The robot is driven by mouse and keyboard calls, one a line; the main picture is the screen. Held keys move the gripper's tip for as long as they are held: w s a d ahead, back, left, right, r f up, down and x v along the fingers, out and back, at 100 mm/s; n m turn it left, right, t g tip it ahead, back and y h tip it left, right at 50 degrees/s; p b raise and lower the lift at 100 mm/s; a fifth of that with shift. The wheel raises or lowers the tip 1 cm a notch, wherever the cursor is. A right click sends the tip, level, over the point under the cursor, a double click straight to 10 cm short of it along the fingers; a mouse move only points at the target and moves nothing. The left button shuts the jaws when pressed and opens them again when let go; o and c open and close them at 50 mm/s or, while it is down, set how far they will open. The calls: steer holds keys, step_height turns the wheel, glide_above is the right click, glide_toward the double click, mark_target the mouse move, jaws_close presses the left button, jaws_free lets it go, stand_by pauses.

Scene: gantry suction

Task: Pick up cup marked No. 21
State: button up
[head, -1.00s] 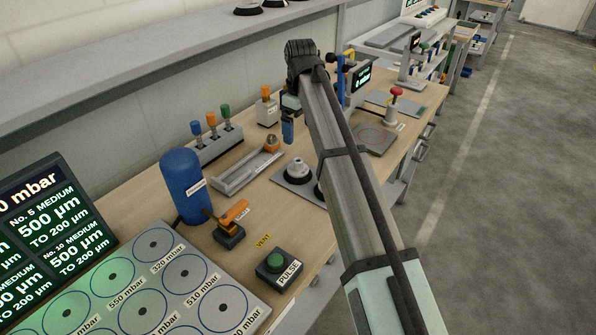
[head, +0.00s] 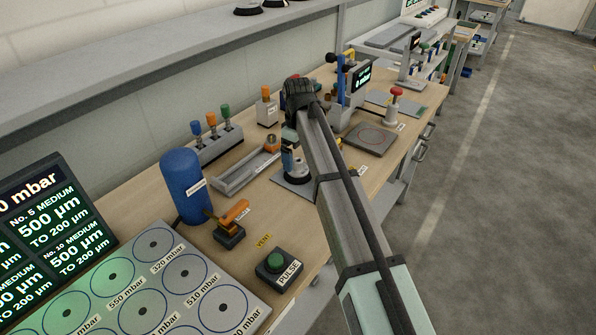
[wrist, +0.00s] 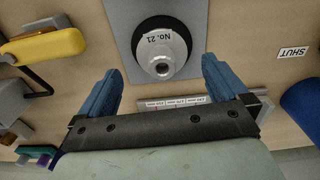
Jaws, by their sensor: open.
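The cup marked No. 21 (wrist: 163,50) shows in the wrist view as a grey-white stepped suction cup with a black rim and a small hole in its top. It stands on a grey plate (wrist: 205,22). In the head view it is partly visible (head: 297,172) on its plate, with my arm in front of part of it. My gripper (wrist: 161,78) has its two blue fingers spread, one to either side below the cup in the wrist view. It is open and empty, and it appears above the cup. I cannot tell the exact height.
A grey tray (head: 235,181) lies left of the cup. A blue cylinder (head: 186,188), an orange-handled valve (head: 230,226) and a green PULSE button (head: 276,266) stand nearer. A red-knobbed post (head: 393,106) stands beyond the arm.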

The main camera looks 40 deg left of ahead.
mark_target(298, 165)
step_height(298, 165, down, 4)
steer(key=shift+s+d+f, duration=0.15)
steer(key=shift+f, duration=0.05)
steer(key=c, duration=0.9)
steer(key=shift+r, duration=0.1)
steer(key=shift+c, duration=0.2)
